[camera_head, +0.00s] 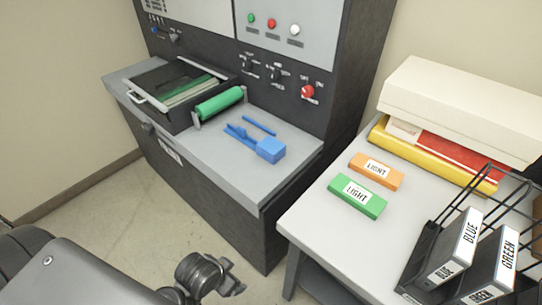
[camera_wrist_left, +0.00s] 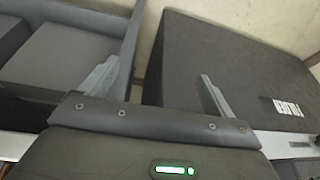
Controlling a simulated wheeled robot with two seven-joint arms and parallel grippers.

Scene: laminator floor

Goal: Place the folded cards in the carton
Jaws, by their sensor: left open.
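I cannot pick out any folded cards or carton for certain in either view. Two small blocks, an orange one (camera_head: 376,171) and a green one (camera_head: 357,196), both labelled LIGHT, lie on the side table. My left gripper (camera_head: 230,276) is low over the floor in front of the machine cabinet, apart from the table. In the left wrist view its two fingers (camera_wrist_left: 158,85) are spread with nothing between them. A dark panel (camera_wrist_left: 225,60) with a white label fills the right of that view. My right gripper is not in view.
A green roller (camera_head: 219,103), a dark tray (camera_head: 205,111) and a blue tool (camera_head: 270,150) are on the machine's ledge. The side table (camera_head: 310,218) carries a white device (camera_head: 455,100) and binders (camera_head: 455,250) in a wire rack. Open floor (camera_head: 110,215) lies before the cabinet.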

